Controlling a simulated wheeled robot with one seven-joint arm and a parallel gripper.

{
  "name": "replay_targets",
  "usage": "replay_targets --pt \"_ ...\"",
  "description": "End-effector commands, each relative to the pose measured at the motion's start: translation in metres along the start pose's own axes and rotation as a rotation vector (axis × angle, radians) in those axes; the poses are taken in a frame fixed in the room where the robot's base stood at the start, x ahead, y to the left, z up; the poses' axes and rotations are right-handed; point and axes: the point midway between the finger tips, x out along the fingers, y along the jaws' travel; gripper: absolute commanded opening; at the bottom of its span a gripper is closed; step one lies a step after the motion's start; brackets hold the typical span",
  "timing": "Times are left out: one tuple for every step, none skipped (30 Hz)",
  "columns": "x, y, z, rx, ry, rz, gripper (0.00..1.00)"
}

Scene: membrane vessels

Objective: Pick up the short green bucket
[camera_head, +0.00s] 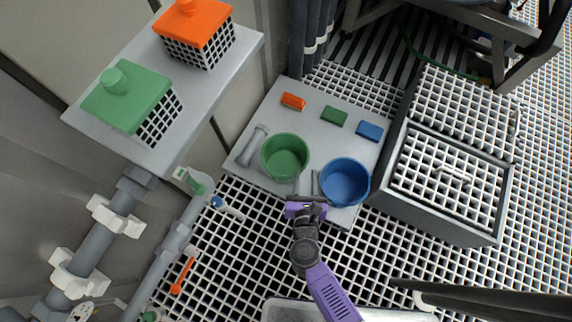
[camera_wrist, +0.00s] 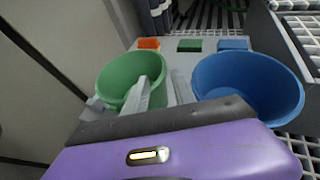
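The green bucket (camera_head: 284,155) stands upright on a grey platform, left of a blue bucket (camera_head: 345,181). In the wrist view the green bucket (camera_wrist: 118,72) is at the left and the blue bucket (camera_wrist: 250,82) at the right. My gripper (camera_head: 305,181) is at the green bucket's lower right side, between the two buckets. Its fingers (camera_wrist: 161,82) are apart with nothing clamped between them. The left finger overlaps the green bucket's opening in the wrist view, and the right finger lies outside its right rim. Whether either finger touches it I cannot tell.
Orange (camera_head: 293,101), green (camera_head: 334,116) and blue (camera_head: 369,131) blocks lie behind the buckets. A grey cylinder (camera_head: 251,145) lies left of the green bucket. A grey crate (camera_head: 440,226) stands close on the right. A shelf (camera_head: 225,62) with caged lids is at upper left.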

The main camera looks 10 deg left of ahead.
Motion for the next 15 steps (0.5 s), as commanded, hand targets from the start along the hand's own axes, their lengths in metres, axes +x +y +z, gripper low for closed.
replay_targets --pt "0.007 0.001 -0.001 0.007 -0.001 0.000 0.32" --pt "0.010 0.001 -0.001 0.008 -0.001 0.000 0.32" --pt "0.014 0.001 -0.001 0.007 0.000 0.000 0.32" --pt "0.017 0.001 -0.001 0.006 0.000 0.000 0.32" --pt "0.020 0.001 -0.001 0.006 0.000 0.001 0.32" --pt "0.023 0.001 -0.001 0.006 -0.001 0.001 0.32" --pt "0.025 0.001 -0.001 0.006 0.000 0.001 0.32" --pt "0.027 0.000 -0.001 0.006 0.000 0.000 0.32" --pt "0.029 0.000 -0.001 0.006 0.000 0.000 0.32" --pt "0.032 -0.001 -0.002 0.006 0.000 0.000 0.32" --pt "0.035 -0.001 -0.002 0.006 0.000 0.000 0.32" --pt "0.040 -0.001 -0.002 0.006 -0.001 0.000 0.32" --pt "0.044 -0.001 -0.003 0.005 -0.002 0.000 0.32" --pt "0.049 -0.001 -0.003 0.005 -0.002 0.000 0.32" --pt "0.055 -0.002 -0.004 0.004 -0.002 0.000 0.32"
